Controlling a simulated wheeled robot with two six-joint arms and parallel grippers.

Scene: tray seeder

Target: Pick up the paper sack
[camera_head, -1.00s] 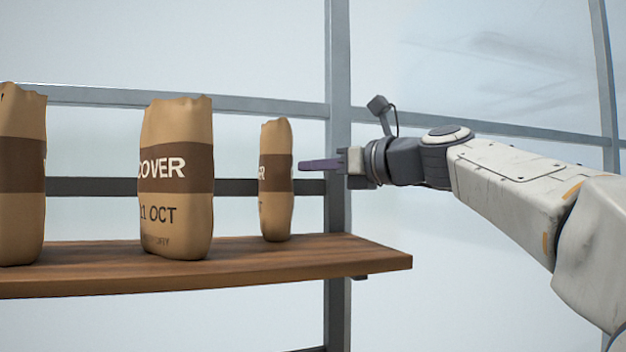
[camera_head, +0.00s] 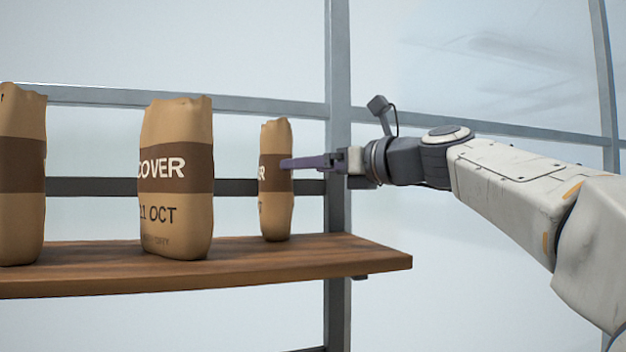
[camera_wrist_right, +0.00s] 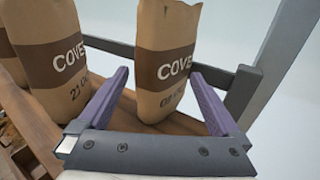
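Three brown paper sacks with dark bands stand upright on a wooden shelf. The right-hand sack (camera_head: 275,215) is at the shelf's right end; it also shows in the right wrist view (camera_wrist_right: 163,105). The middle sack (camera_head: 177,220) and the left sack (camera_head: 20,225) stand further left. My right gripper (camera_head: 285,164) reaches in from the right at the band height of the right-hand sack. In the right wrist view its purple fingers (camera_wrist_right: 160,98) are spread apart, with the right-hand sack's body between or just beyond them. Contact cannot be told. My left gripper is not in view.
The wooden shelf (camera_head: 330,262) ends just right of the sack. A grey metal upright (camera_head: 339,120) and horizontal rails stand behind it. The middle sack (camera_wrist_right: 58,100) is close on the left in the wrist view.

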